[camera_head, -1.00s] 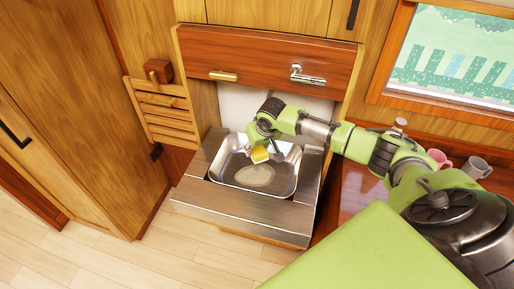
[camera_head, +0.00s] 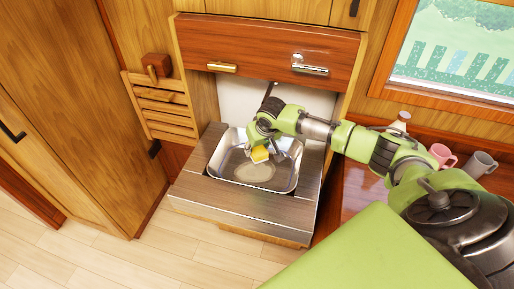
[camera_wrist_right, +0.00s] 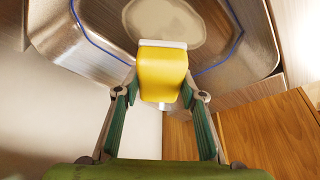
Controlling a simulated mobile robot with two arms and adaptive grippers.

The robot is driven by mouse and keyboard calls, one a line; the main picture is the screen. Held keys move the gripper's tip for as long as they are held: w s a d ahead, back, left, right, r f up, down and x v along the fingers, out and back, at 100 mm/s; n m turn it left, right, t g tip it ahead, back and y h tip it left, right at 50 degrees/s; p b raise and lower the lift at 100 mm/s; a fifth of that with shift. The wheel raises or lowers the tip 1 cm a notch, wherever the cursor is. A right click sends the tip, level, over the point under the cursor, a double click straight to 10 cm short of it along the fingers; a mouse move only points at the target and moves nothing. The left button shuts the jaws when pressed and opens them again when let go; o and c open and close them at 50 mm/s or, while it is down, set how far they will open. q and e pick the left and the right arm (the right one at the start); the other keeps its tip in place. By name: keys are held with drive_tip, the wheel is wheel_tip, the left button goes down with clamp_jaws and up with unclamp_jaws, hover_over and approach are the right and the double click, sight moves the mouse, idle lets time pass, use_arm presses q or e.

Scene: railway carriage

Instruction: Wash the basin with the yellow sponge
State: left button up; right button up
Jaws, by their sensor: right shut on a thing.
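The metal basin (camera_head: 228,166) is set in the wooden washstand below the drawer front. A pale, beige round patch (camera_head: 254,173) lies on its bottom; it also shows in the right wrist view (camera_wrist_right: 165,22). My right gripper (camera_head: 262,145) is over the back part of the basin, pointing down. It is shut on the yellow sponge (camera_head: 260,154), which has a white face turned to the basin in the right wrist view (camera_wrist_right: 162,72). I cannot tell whether the sponge touches the basin. My left gripper is not in view.
A wooden drawer front (camera_head: 265,44) with a gold and a silver handle is above the basin. A slatted wooden rack (camera_head: 165,108) is at the left. A pink cup (camera_head: 441,156), a grey cup (camera_head: 478,164) and a small bottle (camera_head: 402,121) stand on the right counter. The floor in front is clear.

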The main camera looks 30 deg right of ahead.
sight(255, 168)
drive_tip(key=shift+f+b, duration=2.25)
drive_tip(key=shift+f, duration=2.4)
